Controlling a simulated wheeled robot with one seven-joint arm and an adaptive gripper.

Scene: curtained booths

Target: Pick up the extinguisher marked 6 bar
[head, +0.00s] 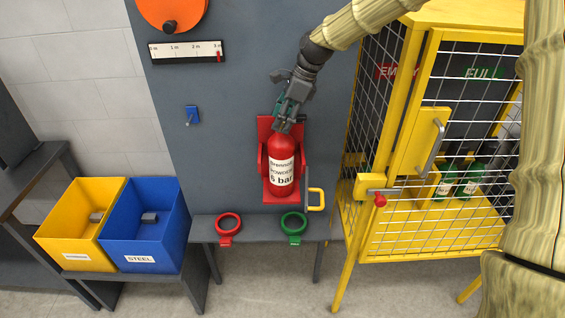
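The red extinguisher (281,153) hangs upright in a red wall bracket (265,126) on the grey panel. Its white label reads "6 bar", with smaller words above. My gripper (287,124) is at the top of the extinguisher, coming from above, with its fingers around or beside the neck and valve. The fingers hide most of the valve, and I cannot tell whether they are closed on it. A yellow-handled latch (316,199) sits at the lower right of the bracket.
A grey shelf below carries a red ring (228,224) and a green ring (293,224). A yellow mesh cage (440,150) with green bottles stands close on the right. Yellow (66,226) and blue (146,226) bins stand left.

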